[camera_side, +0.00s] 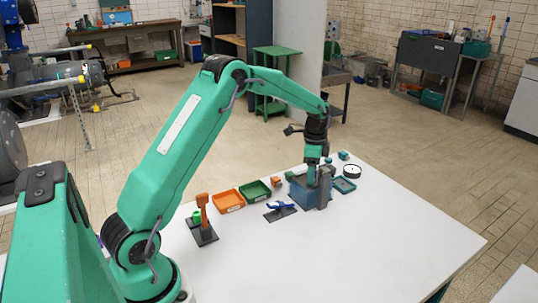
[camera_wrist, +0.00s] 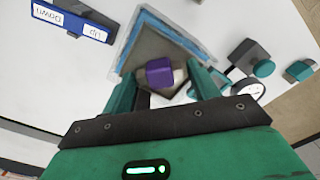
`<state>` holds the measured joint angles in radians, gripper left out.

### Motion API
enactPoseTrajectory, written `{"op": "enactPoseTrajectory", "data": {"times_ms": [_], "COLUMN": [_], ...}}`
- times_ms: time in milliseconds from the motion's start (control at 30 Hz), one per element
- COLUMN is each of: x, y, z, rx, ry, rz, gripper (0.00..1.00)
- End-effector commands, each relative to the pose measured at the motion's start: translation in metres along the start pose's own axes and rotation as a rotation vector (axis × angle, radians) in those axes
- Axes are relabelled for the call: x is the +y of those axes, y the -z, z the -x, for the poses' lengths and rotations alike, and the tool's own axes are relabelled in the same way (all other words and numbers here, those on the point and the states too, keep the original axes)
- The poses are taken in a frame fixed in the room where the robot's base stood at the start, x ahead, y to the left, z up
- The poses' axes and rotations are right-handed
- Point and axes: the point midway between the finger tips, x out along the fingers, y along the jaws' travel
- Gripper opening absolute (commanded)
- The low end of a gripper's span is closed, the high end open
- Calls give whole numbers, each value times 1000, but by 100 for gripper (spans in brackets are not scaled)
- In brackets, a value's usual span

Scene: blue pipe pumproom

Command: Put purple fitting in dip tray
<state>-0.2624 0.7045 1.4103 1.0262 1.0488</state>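The purple fitting (camera_wrist: 159,71) shows in the wrist view between my two fingers, over the inside of a blue-rimmed, dark-floored tray. Pale patches lie on both sides of it, and I cannot tell whether the fingers touch it or whether it rests on the floor. The tray, which looks like the dip tray (camera_wrist: 122,52), is a deep blue box in the side view (camera_side: 300,197). My gripper (camera_wrist: 163,76) points down at this box in the side view (camera_side: 320,182). The fitting is hidden there.
An orange tray (camera_side: 228,201), a green tray (camera_side: 255,191) and a dark stand with a blue piece (camera_side: 281,211) are left of the box. A small teal tray (camera_side: 344,185) and a round gauge (camera_side: 352,171) are right. The white table's front is clear.

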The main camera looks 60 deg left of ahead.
Motion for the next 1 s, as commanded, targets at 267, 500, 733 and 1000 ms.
{"op": "enactPoseTrajectory", "data": {"times_ms": [267,500,733,1000], "x": [0,0,0,0], "y": [0,0,0,0], "z": [0,6,28,71], "rx": [0,1,2,2], "ry": [0,1,3,3], "rz": [0,0,0,0], "gripper": [70,70,70,70]}}
